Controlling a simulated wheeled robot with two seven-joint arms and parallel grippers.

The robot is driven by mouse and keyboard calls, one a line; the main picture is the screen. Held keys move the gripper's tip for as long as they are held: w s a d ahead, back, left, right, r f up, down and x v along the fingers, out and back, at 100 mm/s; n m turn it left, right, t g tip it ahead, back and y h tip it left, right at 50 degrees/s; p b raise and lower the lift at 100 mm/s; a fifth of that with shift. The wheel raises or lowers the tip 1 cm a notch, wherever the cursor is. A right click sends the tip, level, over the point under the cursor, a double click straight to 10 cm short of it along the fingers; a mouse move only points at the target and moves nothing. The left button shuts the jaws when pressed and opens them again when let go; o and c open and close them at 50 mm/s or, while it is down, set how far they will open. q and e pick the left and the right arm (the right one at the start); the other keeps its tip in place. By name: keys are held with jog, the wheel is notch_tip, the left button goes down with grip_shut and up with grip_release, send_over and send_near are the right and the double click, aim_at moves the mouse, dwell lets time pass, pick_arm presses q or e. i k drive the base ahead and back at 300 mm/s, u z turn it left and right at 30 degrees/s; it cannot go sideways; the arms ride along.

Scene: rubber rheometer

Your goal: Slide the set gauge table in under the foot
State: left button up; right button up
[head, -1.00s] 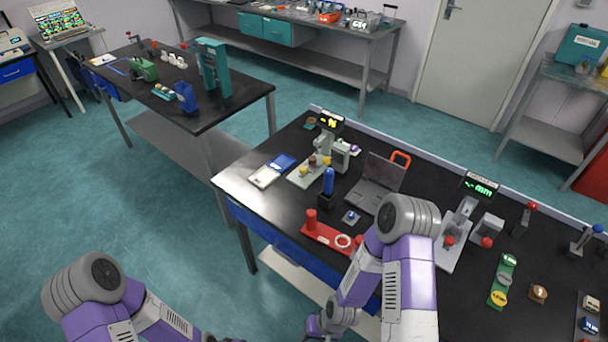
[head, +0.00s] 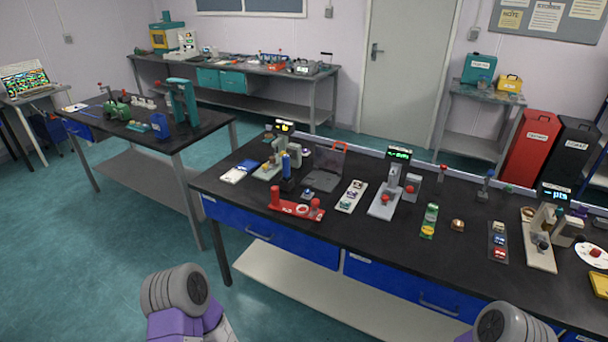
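A thickness gauge (head: 393,180) with a grey upright, a pale base plate (head: 380,210) and a green-lit display reading in mm (head: 399,153) stands on the near black bench, right of the laptop. A grey block with a red knob (head: 411,184) is at its right side. The foot and the gauge table are too small to tell apart at this distance. Neither of my grippers is in view. Only upper parts of my two arms show at the bottom edge, well short of the gauge.
A red rack (head: 297,210) sits at the front left. Bare black top lies before the gauge.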

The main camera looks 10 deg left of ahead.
aim_at(267, 167)
jog(key=u, duration=0.65)
jog(key=i, duration=0.5)
jog(key=u, duration=0.75)
jog(key=i, duration=0.85)
jog(key=z, duration=0.15)
